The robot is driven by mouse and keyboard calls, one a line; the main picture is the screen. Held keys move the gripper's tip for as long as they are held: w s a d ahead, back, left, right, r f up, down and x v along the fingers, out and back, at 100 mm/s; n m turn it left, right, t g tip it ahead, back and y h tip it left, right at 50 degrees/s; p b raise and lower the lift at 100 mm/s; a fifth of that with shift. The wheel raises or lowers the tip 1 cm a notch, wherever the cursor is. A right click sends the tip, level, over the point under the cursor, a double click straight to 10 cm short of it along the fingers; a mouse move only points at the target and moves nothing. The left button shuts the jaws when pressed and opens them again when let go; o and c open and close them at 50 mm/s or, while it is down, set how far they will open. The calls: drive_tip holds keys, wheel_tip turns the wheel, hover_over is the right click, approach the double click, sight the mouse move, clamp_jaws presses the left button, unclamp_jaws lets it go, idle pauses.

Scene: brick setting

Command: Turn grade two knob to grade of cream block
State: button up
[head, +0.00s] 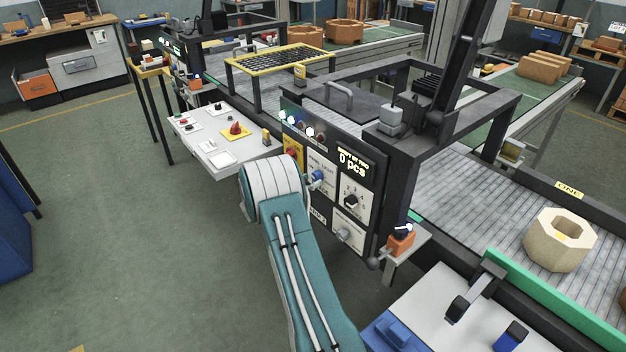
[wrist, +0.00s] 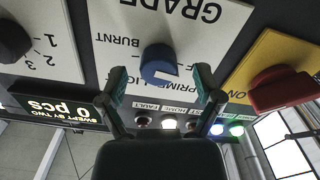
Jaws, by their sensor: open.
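The grade panel (wrist: 190,22) fills the middle of the wrist view, upside down, with words including GRADE, BURNT and LIGHT. Its blue knob (wrist: 158,64) has a pale mark on its lower right in that view; I cannot tell which grade it indicates. My gripper (wrist: 162,78) is open, with one finger on each side of the blue knob; contact is not clear. In the head view the blue knob (head: 317,177) shows just right of my arm, which hides my gripper. The cream block (head: 560,240), ring-shaped with flat sides, stands on the conveyor at right.
A black numbered knob (wrist: 14,42) and a display reading 0 pcs (wrist: 62,108) are beside the panel. An orange switch box (head: 400,242) stands lower right in the head view.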

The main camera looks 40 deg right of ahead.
drive_tip(key=shift+d, duration=0.5)
drive_tip(key=c, duration=1.2)
drive_tip(key=shift+o, duration=0.2)
drive_tip(key=shift+a, duration=0.1)
